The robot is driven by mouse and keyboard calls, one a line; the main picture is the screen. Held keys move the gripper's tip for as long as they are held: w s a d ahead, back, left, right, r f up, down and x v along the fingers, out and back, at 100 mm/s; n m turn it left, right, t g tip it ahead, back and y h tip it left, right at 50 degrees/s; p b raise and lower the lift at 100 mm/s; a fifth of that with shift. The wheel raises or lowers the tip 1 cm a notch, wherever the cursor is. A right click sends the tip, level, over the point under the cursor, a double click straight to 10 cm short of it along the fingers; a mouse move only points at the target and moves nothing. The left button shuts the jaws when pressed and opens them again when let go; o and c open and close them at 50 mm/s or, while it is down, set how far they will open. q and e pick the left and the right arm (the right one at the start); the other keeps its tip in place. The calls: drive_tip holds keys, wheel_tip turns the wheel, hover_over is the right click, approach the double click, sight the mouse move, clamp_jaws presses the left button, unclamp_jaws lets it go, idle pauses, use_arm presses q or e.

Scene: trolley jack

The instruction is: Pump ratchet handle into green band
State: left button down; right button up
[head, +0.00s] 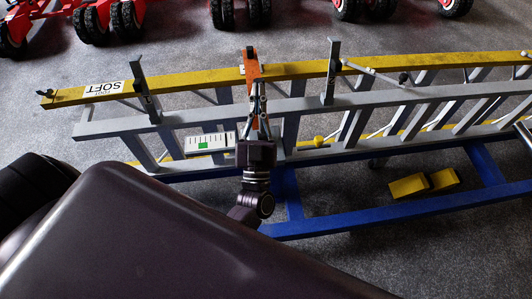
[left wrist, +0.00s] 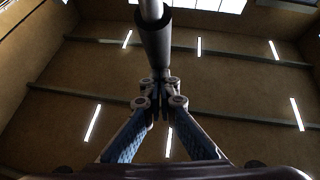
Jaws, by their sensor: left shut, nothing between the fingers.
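My left gripper (head: 258,88) points away from me over the ladder-like frame, and its fingers are shut and empty. An orange lever-like part (head: 251,66), possibly the ratchet handle, stands at the fingertips on the yellow rail; whether they touch is unclear. In the left wrist view the closed fingertips (left wrist: 160,84) are just below a dark cylindrical grip (left wrist: 154,40) on a pale rod; I cannot tell whether this is the orange part. A white scale plate (head: 222,138) with ticks and a green band (head: 203,146) lies left of my gripper. No pointer on it can be made out.
A yellow rail (head: 190,80) with a label reading SOFT, grey rails (head: 110,127) and a blue frame (head: 350,217) run across the view. Dark upright posts (head: 331,72) flank my gripper. Yellow blocks (head: 409,186) lie at right. Red wheeled machinery stands behind.

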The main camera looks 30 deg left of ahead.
idle(0.3)
use_arm(q)
drive_tip(key=v, duration=0.7)
drive_tip(key=shift+s+f, duration=0.15)
drive_tip(key=shift+s, duration=0.1)
drive_tip(key=c, duration=2.7)
unclamp_jaws()
